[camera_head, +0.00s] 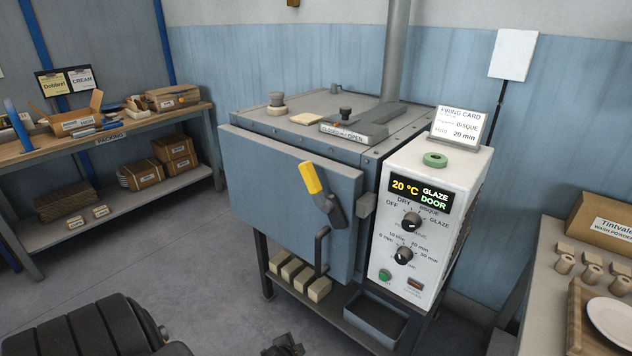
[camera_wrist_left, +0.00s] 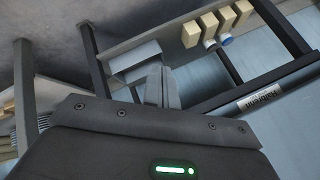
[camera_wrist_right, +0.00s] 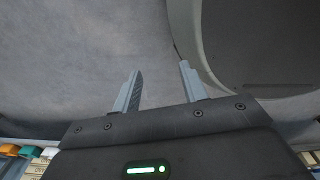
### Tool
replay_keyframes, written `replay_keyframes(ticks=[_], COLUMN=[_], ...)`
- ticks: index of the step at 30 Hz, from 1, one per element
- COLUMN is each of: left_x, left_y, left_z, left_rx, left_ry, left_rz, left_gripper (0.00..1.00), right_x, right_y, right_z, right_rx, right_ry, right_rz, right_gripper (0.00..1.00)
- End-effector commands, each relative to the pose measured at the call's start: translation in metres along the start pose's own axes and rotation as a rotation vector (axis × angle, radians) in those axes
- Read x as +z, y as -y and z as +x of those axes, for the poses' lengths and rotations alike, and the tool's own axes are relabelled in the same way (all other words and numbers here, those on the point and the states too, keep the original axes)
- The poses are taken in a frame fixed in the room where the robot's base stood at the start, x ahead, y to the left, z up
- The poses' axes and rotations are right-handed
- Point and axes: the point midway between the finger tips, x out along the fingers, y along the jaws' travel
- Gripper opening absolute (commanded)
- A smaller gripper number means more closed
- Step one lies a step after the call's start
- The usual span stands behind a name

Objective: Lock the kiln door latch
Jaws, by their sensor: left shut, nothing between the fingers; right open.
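The kiln (camera_head: 250,105) stands mid-view in the head view, its blue-grey door (camera_head: 265,185) across the front. I cannot tell whether the door is fully flush. The latch (camera_head: 312,180) has a yellow grip pointing up and left from a dark pivot near the door's right edge. A grey block (camera_head: 366,205) sits right of it on the kiln's front. A dark bar handle (camera_head: 321,250) is below. My left gripper (camera_wrist_left: 162,82) is shut and empty, away from the latch. My right gripper (camera_wrist_right: 160,70) is open and empty, over grey floor.
The white control panel (camera_head: 425,225) reads 20 °C, GLAZE, DOOR. Below the kiln are several blocks (camera_head: 297,277) and a grey bin (camera_head: 375,318). A packing bench (camera_head: 150,130) stands left, and a table with a plate (camera_head: 612,320) right.

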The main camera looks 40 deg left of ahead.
Motion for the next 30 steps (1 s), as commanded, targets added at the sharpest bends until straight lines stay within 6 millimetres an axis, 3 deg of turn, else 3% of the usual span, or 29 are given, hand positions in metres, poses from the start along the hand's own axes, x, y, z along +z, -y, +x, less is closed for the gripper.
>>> replay_keyframes(ticks=[1, 3, 5, 6, 10, 12, 15, 18, 21, 30], left_x=[-0.048, -0.103, -0.146, -0.171, -0.233, -0.254, -0.271, -0.280, -0.282, -0.283], left_y=[0.049, 0.107, 0.150, 0.176, 0.238, 0.259, 0.277, 0.285, 0.288, 0.288], left_z=[-0.029, -0.069, -0.110, -0.140, -0.238, -0.284, -0.335, -0.366, -0.379, -0.382], left_rx=[-0.062, -0.145, -0.212, -0.255, -0.375, -0.424, -0.475, -0.504, -0.517, -0.520], left_ry=[-0.064, -0.139, -0.203, -0.243, -0.363, -0.416, -0.473, -0.508, -0.524, -0.528], left_rz=[0.025, 0.063, 0.094, 0.113, 0.171, 0.197, 0.226, 0.244, 0.254, 0.255], left_gripper=[0.00, 0.00, 0.00, 0.00, 0.00, 0.00, 0.00, 0.00, 0.00, 0.00], right_x=[0.000, 0.002, 0.004, 0.005, 0.005, 0.004, 0.002, 0.002, 0.002, 0.001], right_y=[0.001, 0.002, 0.004, 0.006, 0.013, 0.016, 0.019, 0.019, 0.018, 0.012], right_z=[-0.016, -0.026, -0.035, -0.041, -0.056, -0.062, -0.068, -0.071, -0.072, -0.071], right_rx=[-0.002, -0.004, -0.007, -0.009, -0.017, -0.022, -0.026, -0.026, -0.025, -0.018], right_ry=[0.003, 0.007, 0.011, 0.014, 0.015, 0.013, 0.010, 0.010, 0.010, 0.011], right_rz=[0.001, 0.002, 0.002, 0.003, 0.006, 0.008, 0.009, 0.009, 0.008, 0.005], right_gripper=[0.43, 0.43, 0.43, 0.43, 0.43, 0.43, 0.43, 0.43, 0.43, 0.43])
